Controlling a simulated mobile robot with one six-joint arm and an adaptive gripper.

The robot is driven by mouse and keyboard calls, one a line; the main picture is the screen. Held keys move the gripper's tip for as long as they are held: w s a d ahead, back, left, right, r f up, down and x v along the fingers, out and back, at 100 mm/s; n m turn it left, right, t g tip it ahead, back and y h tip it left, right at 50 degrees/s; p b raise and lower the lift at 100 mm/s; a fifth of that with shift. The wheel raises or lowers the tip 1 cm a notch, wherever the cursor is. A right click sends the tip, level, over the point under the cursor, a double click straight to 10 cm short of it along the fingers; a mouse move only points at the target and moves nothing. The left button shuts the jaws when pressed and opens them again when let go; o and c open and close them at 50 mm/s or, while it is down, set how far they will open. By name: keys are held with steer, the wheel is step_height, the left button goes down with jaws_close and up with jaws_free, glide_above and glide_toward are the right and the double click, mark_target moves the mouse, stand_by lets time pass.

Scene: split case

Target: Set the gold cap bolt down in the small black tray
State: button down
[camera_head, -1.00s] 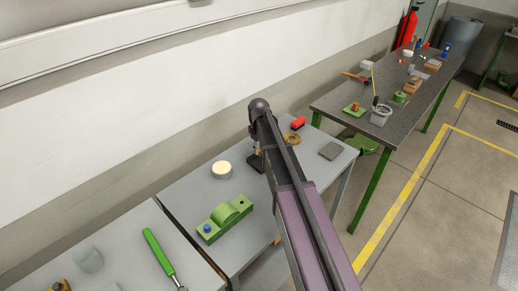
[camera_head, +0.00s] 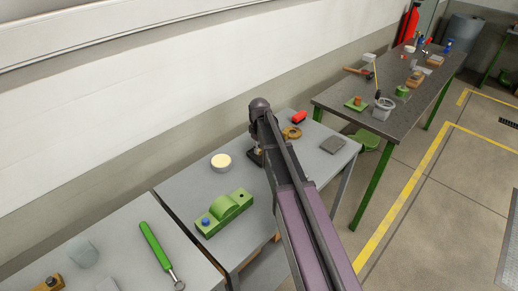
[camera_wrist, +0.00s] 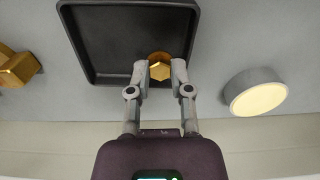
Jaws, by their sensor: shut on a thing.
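The gold cap bolt (camera_wrist: 160,68) shows its hexagonal gold face between my fingertips in the wrist view. My gripper (camera_wrist: 160,70) is shut on it. The small black tray (camera_wrist: 92,75) lies below, and the bolt appears inside its outline, close to the wall nearest my wrist. I cannot tell whether the bolt touches the tray floor. The visible tray floor is otherwise empty. In the head view my arm covers most of the tray (camera_head: 255,158), and the bolt is too small to make out clearly.
A grey cylinder with a cream top (camera_wrist: 257,93) stands to the right of the tray in the wrist view; a brass part (camera_wrist: 15,68) lies to the left. In the head view, a green bearing block (camera_head: 224,213), red item (camera_head: 299,118) and grey plate (camera_head: 333,145) share the table.

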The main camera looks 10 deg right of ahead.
steer(key=shift+f+b, duration=0.6)
stand_by(0.3)
steer(key=shift+c, duration=2.3)
jaws_free()
steer(key=shift+r, duration=0.15)
